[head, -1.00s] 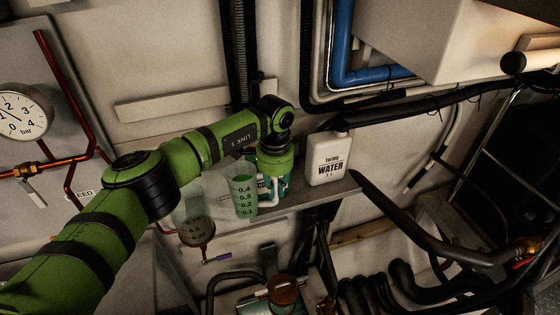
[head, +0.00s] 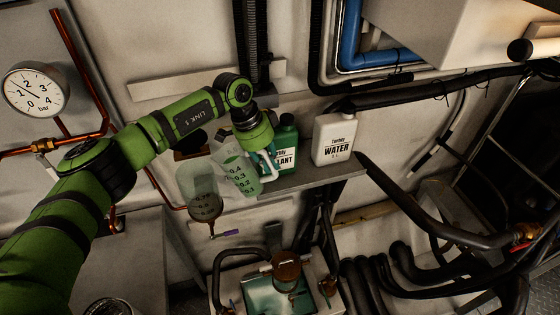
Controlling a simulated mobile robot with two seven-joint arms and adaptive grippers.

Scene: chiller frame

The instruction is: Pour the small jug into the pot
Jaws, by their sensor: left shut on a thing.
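The small jug (head: 238,174) is clear with a dark number scale and green liquid in it. It is tilted, its mouth leaning left towards the pot (head: 201,188). The pot is a clear vessel with its own scale, fixed at the left end of the shelf, with a brownish lower part. The jug's mouth is close to the pot's upper right rim; I cannot tell whether they touch or whether liquid flows. My left gripper (head: 265,161) is shut on the jug from its right side; its fingers are partly hidden by my wrist. My right gripper is not in view.
A green coolant bottle (head: 287,147) stands on the shelf (head: 315,174) just right of my gripper, with a white water bottle (head: 334,138) further right. A purple valve handle (head: 230,233) sits below the pot. An open tank (head: 280,298) and black hoses lie below.

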